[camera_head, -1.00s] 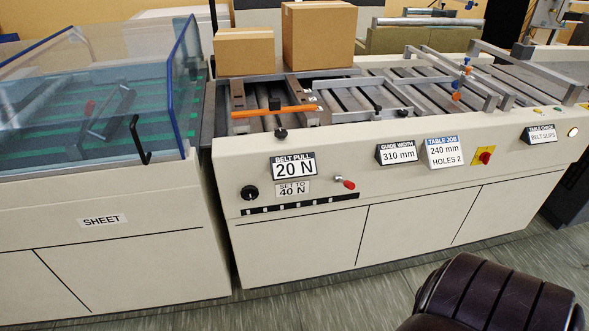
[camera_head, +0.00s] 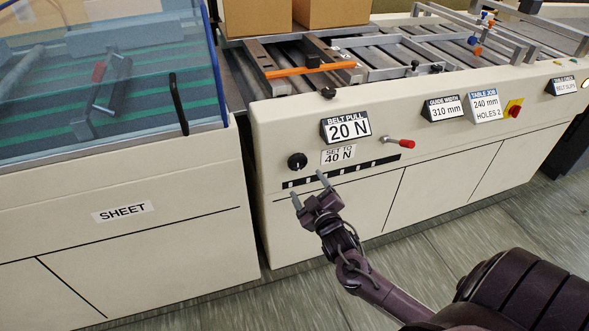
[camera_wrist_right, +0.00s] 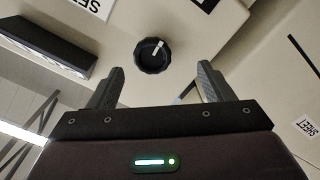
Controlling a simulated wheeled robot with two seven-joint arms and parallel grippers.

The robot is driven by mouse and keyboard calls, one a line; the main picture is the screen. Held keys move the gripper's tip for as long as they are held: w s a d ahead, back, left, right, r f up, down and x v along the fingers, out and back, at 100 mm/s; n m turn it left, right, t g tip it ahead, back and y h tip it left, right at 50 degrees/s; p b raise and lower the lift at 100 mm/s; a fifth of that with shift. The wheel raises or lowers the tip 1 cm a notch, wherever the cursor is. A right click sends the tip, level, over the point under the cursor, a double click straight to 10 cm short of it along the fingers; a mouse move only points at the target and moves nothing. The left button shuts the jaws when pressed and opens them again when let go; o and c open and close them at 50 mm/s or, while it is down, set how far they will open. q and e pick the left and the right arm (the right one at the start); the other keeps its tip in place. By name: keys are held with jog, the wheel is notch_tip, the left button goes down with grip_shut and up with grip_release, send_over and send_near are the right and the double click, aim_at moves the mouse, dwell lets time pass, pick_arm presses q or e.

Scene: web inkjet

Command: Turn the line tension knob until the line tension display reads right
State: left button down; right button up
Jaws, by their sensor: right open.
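The black line tension knob (camera_head: 297,161) is on the cream front panel, left of a label reading SET TO 40 N (camera_head: 338,154). The display (camera_head: 346,127) above it reads BELT PULL 20 N. My right gripper (camera_head: 309,190) is open and empty, just below the knob in the head view. In the right wrist view, the knob (camera_wrist_right: 153,55) with its white pointer mark lies ahead of and between the two spread fingers (camera_wrist_right: 160,85), apart from them. My left gripper is not in view.
A red-tipped lever (camera_head: 400,142) sticks out right of the label. A dark slotted strip (camera_head: 340,171) runs below the knob. A SHEET machine (camera_head: 165,190) with a clear cover stands at left. Cardboard boxes (camera_head: 255,15) sit on top. The floor in front is clear.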

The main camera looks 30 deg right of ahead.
aim_at(299, 164)
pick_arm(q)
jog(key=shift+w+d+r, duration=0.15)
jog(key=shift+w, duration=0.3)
pick_arm(e)
jog(key=x, duration=0.2)
jog(key=r+x, duration=0.1)
jog(key=x, duration=0.4)
jog(key=shift+w+d+r, duration=0.25)
jog(key=shift+w, duration=0.1)
jog(key=shift+c, duration=0.4)
jog(key=c, duration=0.9)
